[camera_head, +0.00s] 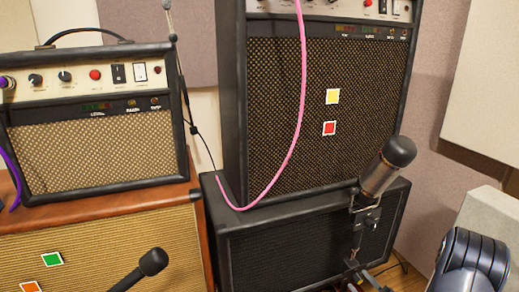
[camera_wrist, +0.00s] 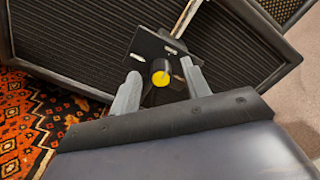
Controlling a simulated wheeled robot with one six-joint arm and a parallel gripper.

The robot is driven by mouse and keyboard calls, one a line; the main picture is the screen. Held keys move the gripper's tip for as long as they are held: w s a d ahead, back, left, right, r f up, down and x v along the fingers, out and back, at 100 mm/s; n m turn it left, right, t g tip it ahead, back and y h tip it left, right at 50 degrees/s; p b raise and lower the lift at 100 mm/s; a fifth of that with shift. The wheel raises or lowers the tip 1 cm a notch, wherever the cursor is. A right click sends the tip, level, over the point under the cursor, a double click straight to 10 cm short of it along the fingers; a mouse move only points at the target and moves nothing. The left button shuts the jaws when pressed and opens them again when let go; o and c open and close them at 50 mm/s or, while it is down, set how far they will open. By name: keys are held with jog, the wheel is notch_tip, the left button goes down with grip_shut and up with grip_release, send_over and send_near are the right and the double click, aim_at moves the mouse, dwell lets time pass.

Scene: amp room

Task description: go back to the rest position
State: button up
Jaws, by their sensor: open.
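My gripper (camera_wrist: 162,82) shows in the wrist view with its two grey fingers apart, so it is open. Between and just beyond the fingers is a dark cylinder with a yellow end (camera_wrist: 160,79), with a black bracket (camera_wrist: 150,48) behind it. I cannot tell whether the fingers touch either. In the head view a dark blue part of my arm (camera_head: 470,265) is at the lower right; the fingers cannot be made out clearly there.
A large microphone (camera_head: 386,168) on a stand is in front of the stacked black amplifiers (camera_head: 235,110). A smaller amp (camera_head: 95,160) sits on a wooden cabinet (camera_head: 195,235) at left. Another microphone (camera_head: 152,262) is low in front. A pink cable (camera_head: 302,75) hangs down. A patterned rug (camera_wrist: 35,120) covers the floor.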

jog(key=m, duration=0.4)
jog(key=shift+m+p, duration=0.3)
jog(key=shift+m, duration=0.1)
jog(key=m+p, duration=0.2)
jog(key=m, duration=0.2)
jog(key=shift+r, duration=0.1)
jog(key=shift+s+d+p, duration=0.3)
jog(key=shift+s, duration=0.3)
jog(key=shift+a, duration=0.1)
